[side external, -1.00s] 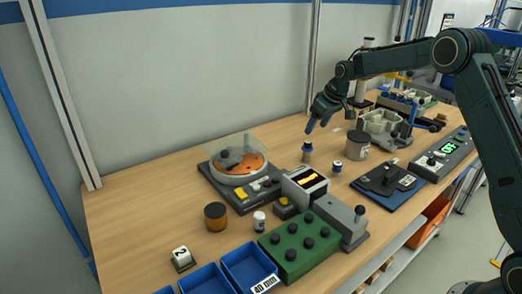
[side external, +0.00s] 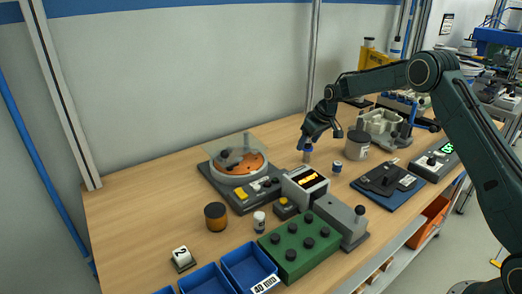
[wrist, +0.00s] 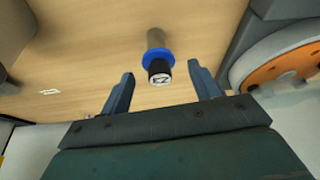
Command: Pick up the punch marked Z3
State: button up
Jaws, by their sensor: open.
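A turntable with an orange disc (side external: 239,168) is to the left, a boxed display (side external: 305,187) in front. Bare bench lies behind the punch.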

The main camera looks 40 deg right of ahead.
jog(key=shift+x, duration=1.5)
jog(key=c, duration=1.2)
jog(key=shift+o, duration=0.2)
jog(key=shift+r, duration=0.1)
notch_tip(320, 180, up, 20)
